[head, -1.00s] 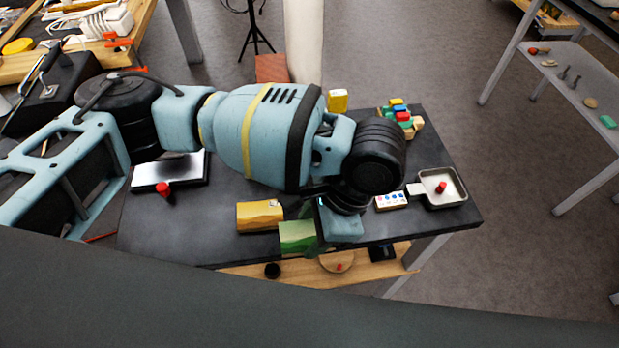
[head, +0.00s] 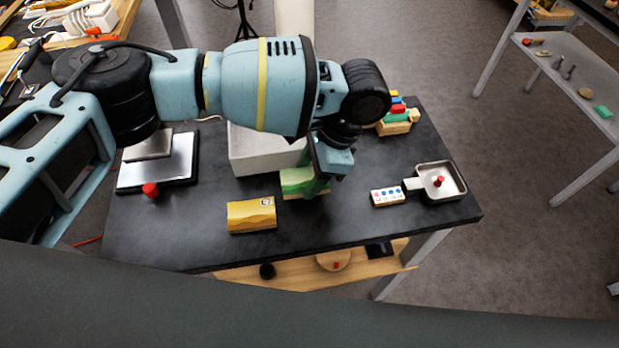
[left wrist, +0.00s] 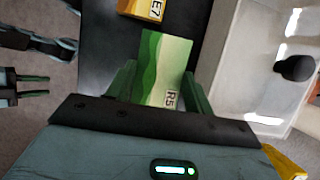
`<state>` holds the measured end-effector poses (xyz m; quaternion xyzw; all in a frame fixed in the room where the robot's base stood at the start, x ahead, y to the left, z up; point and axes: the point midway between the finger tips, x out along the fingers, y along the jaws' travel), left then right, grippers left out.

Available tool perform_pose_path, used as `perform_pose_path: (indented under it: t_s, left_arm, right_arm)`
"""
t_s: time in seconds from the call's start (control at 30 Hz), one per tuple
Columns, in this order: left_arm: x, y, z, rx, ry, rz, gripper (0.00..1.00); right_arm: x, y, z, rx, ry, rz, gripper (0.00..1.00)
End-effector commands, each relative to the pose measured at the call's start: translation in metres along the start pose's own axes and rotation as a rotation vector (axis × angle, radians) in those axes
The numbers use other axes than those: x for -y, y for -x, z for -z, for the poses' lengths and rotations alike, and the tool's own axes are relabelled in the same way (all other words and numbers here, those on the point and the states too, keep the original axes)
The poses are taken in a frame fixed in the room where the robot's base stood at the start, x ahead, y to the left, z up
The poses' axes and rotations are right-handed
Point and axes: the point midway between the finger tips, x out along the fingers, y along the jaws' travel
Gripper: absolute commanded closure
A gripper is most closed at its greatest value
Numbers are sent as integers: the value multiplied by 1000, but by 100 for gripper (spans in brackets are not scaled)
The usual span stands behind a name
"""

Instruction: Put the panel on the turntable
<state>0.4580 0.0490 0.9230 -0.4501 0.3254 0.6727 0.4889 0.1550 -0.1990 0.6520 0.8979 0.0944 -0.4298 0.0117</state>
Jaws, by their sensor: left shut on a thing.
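A green striped panel marked R5 (head: 297,181) is in my left gripper (head: 318,178). In the left wrist view the panel (left wrist: 163,68) sits between the two green fingers, and the gripper (left wrist: 158,85) is shut on it. It is over the dark table, just in front of a white box (head: 256,152); I cannot tell its height. A round wooden disc with a red knob (head: 333,259), possibly the turntable, is on the lower wooden shelf, partly hidden by the tabletop. My right gripper (left wrist: 38,86) shows small at the left wrist view's left edge, its fingers apart.
A yellow block marked E7 (head: 251,215) lies near the panel. A black device with a silver plate (head: 158,165) stands left. A card with coloured dots (head: 387,196) and a metal pan (head: 442,182) lie right. Coloured blocks (head: 398,118) are behind. The table's front-right part is clear.

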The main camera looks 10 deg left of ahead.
Motion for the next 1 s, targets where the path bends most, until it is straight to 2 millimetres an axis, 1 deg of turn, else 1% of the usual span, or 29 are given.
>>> perform_pose_path:
  t_s: [0.03, 0.1, 0.17, 0.57, 0.6, 0.73, 1.0]
  left_arm:
    - [-1, -9, 4, 2, -2, -2, 71]
    - [-1, -18, 7, 2, -1, -2, 71]
    - [-1, -23, 9, 2, -1, -1, 71]
    - [-1, -26, 11, 1, -1, -1, 71]
    - [-1, -26, 11, 1, -1, -1, 44]
    - [-1, -26, 11, 1, -1, -1, 27]
    - [-1, -26, 11, 1, -1, -1, 26]
  right_arm:
    - [0, 0, -2, 3, -1, 0, 64]
    - [0, -1, -3, 6, -2, 0, 64]
    - [1, -1, -4, 7, -3, 0, 64]
    - [2, 2, -8, 17, -8, 1, 64]
    - [3, 2, -9, 18, -8, 1, 64]
    - [2, 2, -9, 18, -8, 1, 64]
    - [2, 2, -8, 15, -8, 1, 64]
